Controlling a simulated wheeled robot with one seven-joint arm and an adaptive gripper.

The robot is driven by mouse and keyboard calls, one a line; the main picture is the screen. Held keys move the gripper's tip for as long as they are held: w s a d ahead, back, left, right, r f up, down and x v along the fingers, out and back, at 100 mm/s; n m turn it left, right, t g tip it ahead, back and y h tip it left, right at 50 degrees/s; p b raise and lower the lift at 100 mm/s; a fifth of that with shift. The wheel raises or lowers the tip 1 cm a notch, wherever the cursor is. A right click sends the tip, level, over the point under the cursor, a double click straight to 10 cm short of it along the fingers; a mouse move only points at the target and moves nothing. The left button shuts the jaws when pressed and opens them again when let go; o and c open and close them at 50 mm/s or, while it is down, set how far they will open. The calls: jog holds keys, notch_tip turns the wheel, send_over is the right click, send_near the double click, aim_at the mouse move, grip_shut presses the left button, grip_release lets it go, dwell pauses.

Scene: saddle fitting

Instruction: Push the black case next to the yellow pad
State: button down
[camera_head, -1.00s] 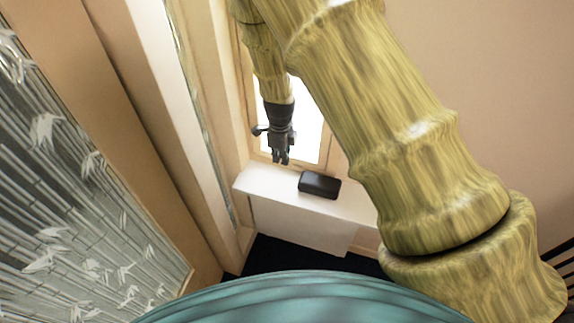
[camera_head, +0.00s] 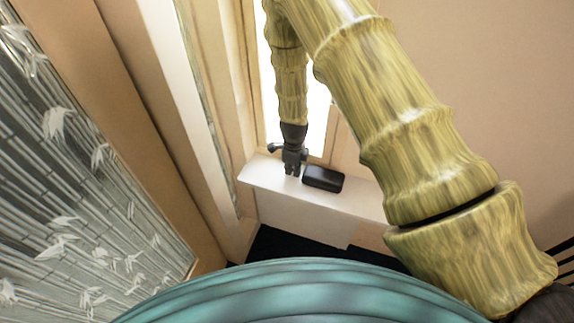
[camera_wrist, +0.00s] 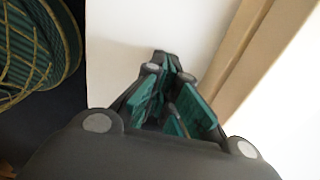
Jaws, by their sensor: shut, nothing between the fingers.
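The black case (camera_head: 323,179) lies flat on a white ledge in the head view, near the ledge's back edge. My gripper (camera_head: 292,173) points down just left of the case, low over the ledge; I cannot tell whether it touches the case. The gripper is shut and empty. In the wrist view its teal-padded fingers (camera_wrist: 167,66) come together above the white surface, and the case cannot be made out there. I see no yellow pad in either view; my arm covers the right end of the ledge.
The white ledge (camera_head: 263,176) has bare room left of my gripper and right of the case. A bright window with a wooden frame stands behind it. A bamboo-patterned panel (camera_head: 70,190) is on the left. The floor below the ledge is dark.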

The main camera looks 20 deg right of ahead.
aim_at(307, 169)
jog(key=shift+s+d, duration=0.3)
jog(key=shift+d, duration=0.1)
jog(key=shift+d, duration=0.15)
jog(key=shift+s+d, duration=0.2)
jog(key=shift+d, duration=0.15)
jog(key=shift+s+d, duration=1)
jog(key=shift+d, duration=0.25)
jog(key=shift+w+a, duration=0.1)
